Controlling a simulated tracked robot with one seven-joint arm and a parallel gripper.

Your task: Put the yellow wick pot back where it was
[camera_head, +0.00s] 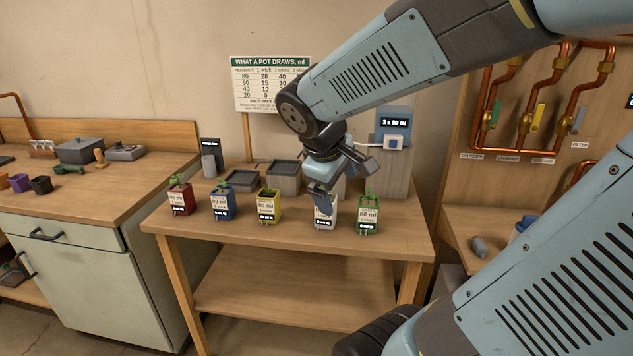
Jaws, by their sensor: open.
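The yellow wick pot (267,206) stands upright on the wooden table, third from the left in a row of labelled pots. A small green plant shows in it, and its label reads about 80 ml. My gripper (322,200) points down above the white pot (325,214), to the right of the yellow one, and hides the top of the white pot. The gripper is open. Whether its fingers touch the white pot cannot be told. The yellow pot is apart from the gripper.
A red pot (180,197), a blue pot (222,202) and a green pot (368,214) stand in the same row. A chart sign (271,84) rises at the back. The table's front strip is clear.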

